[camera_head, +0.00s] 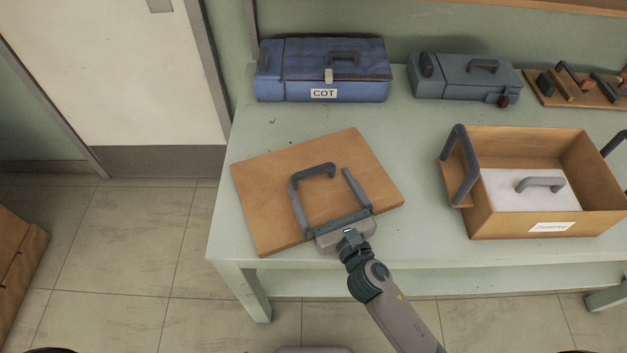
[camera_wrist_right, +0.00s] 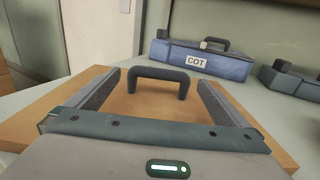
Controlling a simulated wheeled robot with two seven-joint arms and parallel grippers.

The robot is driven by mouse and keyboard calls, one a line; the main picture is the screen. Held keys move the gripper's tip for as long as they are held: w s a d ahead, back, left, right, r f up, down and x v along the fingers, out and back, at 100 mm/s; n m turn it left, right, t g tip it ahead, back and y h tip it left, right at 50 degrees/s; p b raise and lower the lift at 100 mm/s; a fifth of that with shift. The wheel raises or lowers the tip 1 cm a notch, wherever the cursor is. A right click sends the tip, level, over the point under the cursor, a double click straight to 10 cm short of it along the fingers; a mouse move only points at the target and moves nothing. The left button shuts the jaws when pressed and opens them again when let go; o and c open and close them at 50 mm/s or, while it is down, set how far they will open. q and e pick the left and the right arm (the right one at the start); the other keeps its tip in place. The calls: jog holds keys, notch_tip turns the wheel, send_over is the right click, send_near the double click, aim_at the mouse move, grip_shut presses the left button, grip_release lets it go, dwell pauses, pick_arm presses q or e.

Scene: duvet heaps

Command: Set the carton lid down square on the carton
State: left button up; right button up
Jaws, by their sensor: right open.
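The carton lid (camera_head: 265,190), a flat tan board with a grey arched handle (camera_head: 313,168), lies turned at an angle on the left part of the table. The handle also shows in the right wrist view (camera_wrist_right: 158,76). My right gripper (camera_head: 320,177) is open above the lid, its fingers spread wider than the handle, which sits between or just beyond the fingertips. I cannot tell whether they touch it. The carton (camera_head: 490,223), an open-topped wooden box with dark side handles, stands at the right, holding a white piece with a grey handle (camera_head: 541,184). My left gripper is not in view.
A blue case labelled COT (camera_head: 300,68) and a grey-blue case (camera_head: 466,80) stand along the back of the pale green table (camera_head: 420,235). A wooden board with small fittings (camera_head: 580,92) lies at the back right. Bare tabletop separates lid and carton.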

aim_at(315, 174)
jog(key=shift+w+a+r, duration=0.1)
jog(key=shift+w+a, duration=0.05)
jog(key=shift+w, duration=0.2)
jog(key=x, duration=0.4)
jog(key=shift+w+p, duration=0.1)
jog(key=shift+p, duration=0.2)
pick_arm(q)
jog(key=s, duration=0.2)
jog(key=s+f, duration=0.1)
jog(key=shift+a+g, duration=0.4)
pick_arm(e)
jog(key=shift+w+a, duration=0.15)
jog(key=shift+w, duration=0.15)
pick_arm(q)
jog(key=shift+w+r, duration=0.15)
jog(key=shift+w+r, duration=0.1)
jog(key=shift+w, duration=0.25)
pick_arm(e)
jog(key=c, duration=0.7)
